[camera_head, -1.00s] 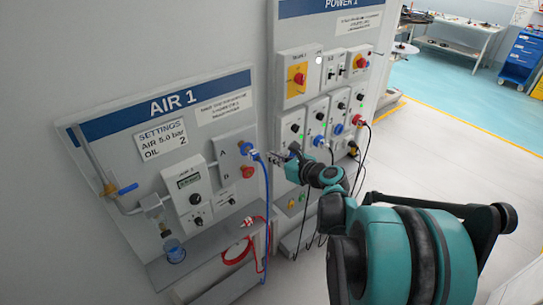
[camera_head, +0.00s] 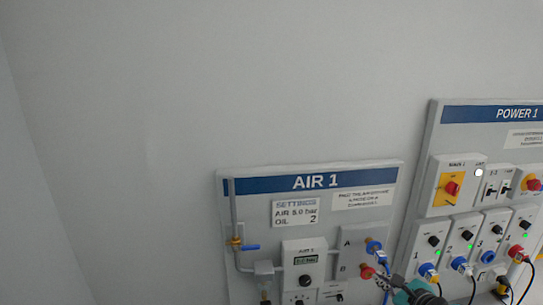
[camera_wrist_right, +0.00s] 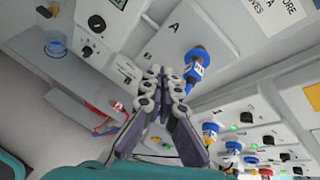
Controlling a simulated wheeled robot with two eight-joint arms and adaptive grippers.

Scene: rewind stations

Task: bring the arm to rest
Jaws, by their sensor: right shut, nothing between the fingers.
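My right gripper (camera_head: 384,283) shows at the bottom edge of the head view, in front of the lower right part of the AIR 1 panel (camera_head: 255,210). Its teal arm is mostly cut off by the frame. In the right wrist view the two fingers (camera_wrist_right: 167,78) are together with nothing between them. They point towards the panel, beside the blue plug in port A (camera_wrist_right: 196,62). Whether they touch anything there I cannot tell. My left gripper is not in view.
The POWER 1 panel (camera_head: 452,116) stands to the right, with several knobs and plugged cables. A red hose (camera_wrist_right: 108,118) and a ledge (camera_wrist_right: 80,85) with a blue cup (camera_wrist_right: 56,46) lie below the air panel. The wall above is bare.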

